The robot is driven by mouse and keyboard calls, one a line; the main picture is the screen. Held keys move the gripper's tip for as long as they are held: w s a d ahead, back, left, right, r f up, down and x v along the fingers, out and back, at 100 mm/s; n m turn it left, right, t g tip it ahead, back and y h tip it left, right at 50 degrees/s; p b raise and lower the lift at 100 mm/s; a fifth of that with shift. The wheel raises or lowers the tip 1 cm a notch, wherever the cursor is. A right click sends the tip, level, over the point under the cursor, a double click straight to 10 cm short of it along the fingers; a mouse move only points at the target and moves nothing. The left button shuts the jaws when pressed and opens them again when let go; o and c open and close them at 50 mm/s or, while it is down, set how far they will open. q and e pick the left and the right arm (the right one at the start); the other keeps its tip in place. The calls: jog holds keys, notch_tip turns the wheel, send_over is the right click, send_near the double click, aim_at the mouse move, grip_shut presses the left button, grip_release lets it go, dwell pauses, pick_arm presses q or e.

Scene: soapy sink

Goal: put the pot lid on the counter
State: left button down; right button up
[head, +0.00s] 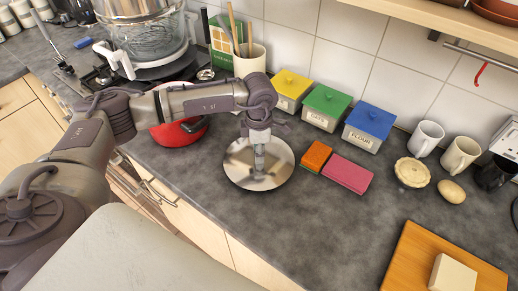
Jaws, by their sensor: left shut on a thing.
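The pot lid (240,172) is a round, shiny metal disc in the middle of the head view, over the dark grey counter (290,220) near its front edge. My left gripper (260,172) points down over the lid's middle and is shut on it, hiding the part it holds. The lid looks about level. I cannot tell whether it touches the counter or hangs just above it. My right gripper is not in view.
A red pot (172,134) stands left of the lid, partly behind my arm. An orange sponge (317,155) and a pink cloth (347,173) lie close on the right. Several canisters, mugs and a wooden board (412,258) stand further off. Counter in front of the sponges is clear.

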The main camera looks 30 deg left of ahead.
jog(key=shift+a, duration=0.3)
pick_arm(q)
jog(key=shift+f+b, duration=0.55)
jog(key=shift+f, duration=0.05)
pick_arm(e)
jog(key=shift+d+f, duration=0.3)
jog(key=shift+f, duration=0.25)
pick_arm(q)
jog(key=c, duration=0.8)
grip_release()
jog(key=shift+c, duration=0.2)
